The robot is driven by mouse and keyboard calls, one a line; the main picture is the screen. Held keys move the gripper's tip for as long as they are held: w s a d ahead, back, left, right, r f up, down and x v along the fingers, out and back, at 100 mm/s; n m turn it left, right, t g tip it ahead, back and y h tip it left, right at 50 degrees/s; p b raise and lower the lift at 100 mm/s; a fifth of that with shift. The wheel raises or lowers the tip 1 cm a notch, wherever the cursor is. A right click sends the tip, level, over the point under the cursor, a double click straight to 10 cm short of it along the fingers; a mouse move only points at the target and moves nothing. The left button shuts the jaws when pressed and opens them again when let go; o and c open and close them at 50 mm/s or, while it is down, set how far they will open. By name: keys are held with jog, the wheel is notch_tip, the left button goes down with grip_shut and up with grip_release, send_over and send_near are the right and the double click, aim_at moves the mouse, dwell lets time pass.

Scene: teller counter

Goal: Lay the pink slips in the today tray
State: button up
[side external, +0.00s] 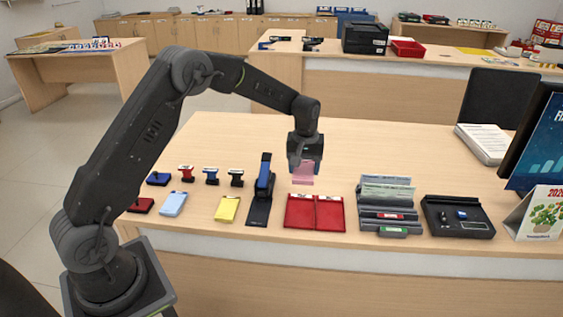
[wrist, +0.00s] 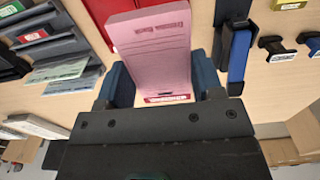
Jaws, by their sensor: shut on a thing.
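My gripper (side external: 304,160) is shut on the pink slips (side external: 303,178) and holds them above the counter, behind the red folder. In the wrist view the pink slips (wrist: 155,48) stand between the two blue-grey fingers of my gripper (wrist: 164,82), with printed lines and a red-and-white strip near the palm. A dark grey tiered tray (side external: 368,213) stands to the right of my gripper, with a red label and a green label on its front. The tray (wrist: 60,48) also shows at the left of the wrist view with pale green slips. The label words are too small to read.
The open red folder (side external: 315,213) lies just in front of my gripper. A blue-and-black stapler (side external: 263,190), several stamps, ink pads and a yellow pad (side external: 227,209) lie left. A black device (side external: 458,216), calendar (side external: 540,213) and monitor stand right.

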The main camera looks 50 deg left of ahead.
aim_at(300, 213)
jog(key=f, duration=1.5)
jog(key=shift+s+a+f, duration=0.15)
jog(key=shift+a, duration=0.05)
jog(key=o, duration=1)
jog(key=shift+o, duration=0.6)
jog(key=shift+r, duration=3)
